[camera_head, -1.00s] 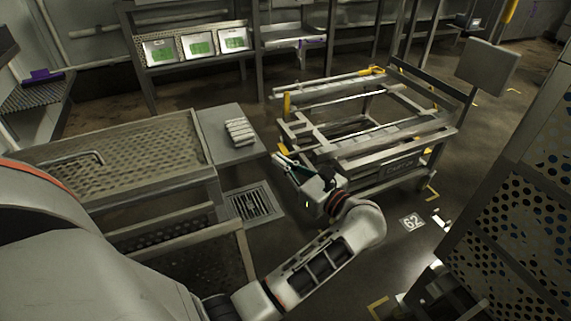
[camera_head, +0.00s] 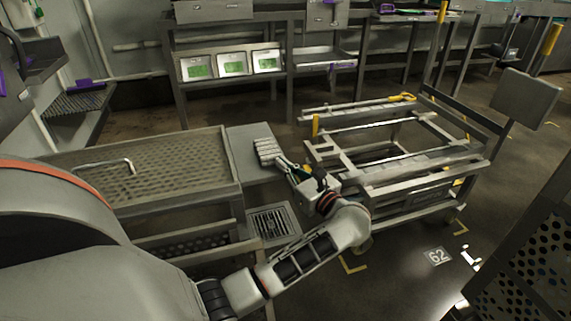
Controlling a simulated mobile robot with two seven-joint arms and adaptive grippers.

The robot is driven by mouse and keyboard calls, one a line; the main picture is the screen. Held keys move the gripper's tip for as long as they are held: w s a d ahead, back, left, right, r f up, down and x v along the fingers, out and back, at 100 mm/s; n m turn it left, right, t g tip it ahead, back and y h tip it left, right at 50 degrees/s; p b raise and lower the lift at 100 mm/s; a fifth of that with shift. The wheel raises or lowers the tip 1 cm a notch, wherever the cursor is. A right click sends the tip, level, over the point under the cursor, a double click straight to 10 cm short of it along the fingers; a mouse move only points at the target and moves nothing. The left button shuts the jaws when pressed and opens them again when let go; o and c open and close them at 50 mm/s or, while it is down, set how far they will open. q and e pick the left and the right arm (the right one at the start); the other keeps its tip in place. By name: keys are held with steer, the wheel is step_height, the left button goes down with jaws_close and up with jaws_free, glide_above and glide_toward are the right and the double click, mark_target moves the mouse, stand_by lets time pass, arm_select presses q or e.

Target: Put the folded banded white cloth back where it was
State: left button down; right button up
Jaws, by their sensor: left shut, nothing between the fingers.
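The folded banded white cloth (camera_head: 266,149) lies on the plain grey shelf (camera_head: 243,140) at the right end of the perforated table. My left gripper (camera_head: 284,166) is at the cloth's near right end, pointing up and left toward it. Its fingers are shut and hold nothing. They are small and dark here, and I cannot tell whether they touch the cloth. My right gripper is out of view.
A perforated metal table (camera_head: 140,165) with a bent handle stands to the left. A metal frame cart (camera_head: 430,180) is close on the right of my gripper. A floor drain (camera_head: 272,223) lies below. Three green-screened panels (camera_head: 232,64) stand behind.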

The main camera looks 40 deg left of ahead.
mark_target(270, 150)
arm_select(q)
steer(key=a, duration=0.2)
steer(key=a+b, duration=0.1)
steer(key=shift+w+a+f, duration=0.2)
steer(key=shift+a+f, duration=0.05)
steer(key=a, duration=0.3)
steer(key=shift+w+a+r+b, duration=0.15)
steer(key=shift+w+a+b, duration=0.05)
steer(key=shift+w+b, duration=0.15)
steer(key=shift+r, duration=0.15)
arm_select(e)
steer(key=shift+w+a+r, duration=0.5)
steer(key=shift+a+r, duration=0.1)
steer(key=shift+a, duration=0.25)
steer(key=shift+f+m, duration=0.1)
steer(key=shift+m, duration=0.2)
